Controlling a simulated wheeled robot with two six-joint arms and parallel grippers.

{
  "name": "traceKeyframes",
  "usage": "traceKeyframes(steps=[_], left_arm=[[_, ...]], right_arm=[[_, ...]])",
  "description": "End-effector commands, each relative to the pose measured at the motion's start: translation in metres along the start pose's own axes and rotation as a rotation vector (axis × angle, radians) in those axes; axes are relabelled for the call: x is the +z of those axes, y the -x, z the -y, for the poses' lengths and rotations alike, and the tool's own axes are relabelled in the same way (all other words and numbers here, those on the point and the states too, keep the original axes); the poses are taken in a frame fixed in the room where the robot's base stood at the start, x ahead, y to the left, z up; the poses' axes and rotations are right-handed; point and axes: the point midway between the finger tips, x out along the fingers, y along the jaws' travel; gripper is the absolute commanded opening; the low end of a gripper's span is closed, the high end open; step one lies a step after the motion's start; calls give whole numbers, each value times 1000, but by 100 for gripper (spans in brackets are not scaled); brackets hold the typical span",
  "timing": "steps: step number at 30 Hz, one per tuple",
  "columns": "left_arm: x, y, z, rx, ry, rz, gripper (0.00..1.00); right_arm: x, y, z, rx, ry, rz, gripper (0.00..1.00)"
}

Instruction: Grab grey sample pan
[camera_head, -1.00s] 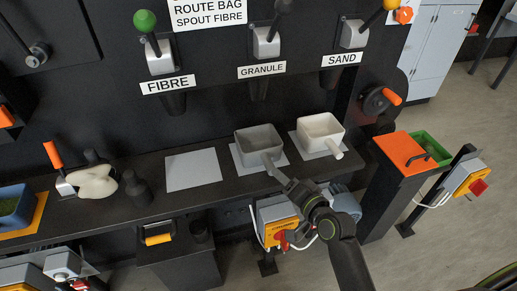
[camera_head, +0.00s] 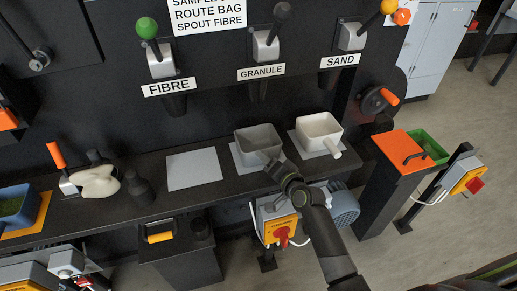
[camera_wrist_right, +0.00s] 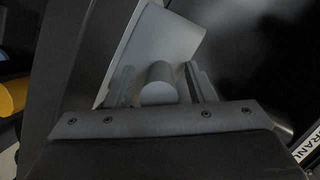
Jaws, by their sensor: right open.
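The grey sample pan (camera_head: 256,138) stands on a light square mat under the granule spout, its short handle pointing toward me. My right gripper (camera_head: 272,165) is at that handle in the head view, and the wrist partly hides it. In the right wrist view the pan (camera_wrist_right: 168,45) lies just beyond the fingers. Its round handle (camera_wrist_right: 158,84) sits between the two open fingers of my right gripper (camera_wrist_right: 157,86), with a small gap to the right finger. Whether the left finger touches cannot be told. My left gripper is not in view.
A white pan (camera_head: 318,130) stands on its mat just right of the grey one. An empty mat (camera_head: 193,169) lies to the left. Dark bottles and a cream object (camera_head: 97,181) stand further left. A red-handled switch box (camera_head: 278,224) is below the shelf edge.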

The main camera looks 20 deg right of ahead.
Motion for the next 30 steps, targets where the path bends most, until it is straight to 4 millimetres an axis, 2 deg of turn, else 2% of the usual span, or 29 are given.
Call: traceKeyframes(steps=[7,8,19,26,30], left_arm=[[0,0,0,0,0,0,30],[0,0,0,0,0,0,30],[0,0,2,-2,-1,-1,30],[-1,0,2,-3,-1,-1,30],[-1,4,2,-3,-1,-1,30]], right_arm=[[0,-1,0,1,0,0,49],[0,-1,0,1,0,0,47],[0,-1,0,1,0,0,0],[-1,-1,1,-1,0,-1,0],[-7,1,11,-4,3,-2,0]])
